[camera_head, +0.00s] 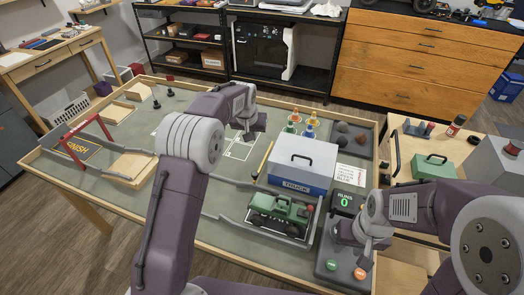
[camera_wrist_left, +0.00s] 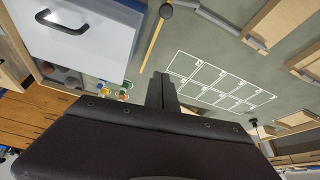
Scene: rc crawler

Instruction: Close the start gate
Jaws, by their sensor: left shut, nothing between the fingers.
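A thin yellow bar (camera_head: 264,158) with a dark knob at its near end, which looks like the start gate's arm, lies left of the grey-and-blue TRUCK box in the head view. The bar (camera_wrist_left: 152,45) and its dark knob (camera_wrist_left: 166,11) also show in the left wrist view. The green truck (camera_head: 281,213) stands in a walled bay nearer to me. My left gripper (camera_head: 253,128) is shut and empty, beyond the bar and apart from it; its dark fingers (camera_wrist_left: 161,88) show in the wrist view. My right gripper (camera_head: 356,236) is above the button panel, its fingers unclear.
The TRUCK box (camera_head: 302,161) stands right of the bar. A button panel (camera_head: 325,252) with green and orange buttons is at the near right, below a RUNS 0 display (camera_head: 346,201). A red FINISH arch (camera_head: 82,140) stands at left. White grid markings (camera_wrist_left: 215,80) lie on open mat.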

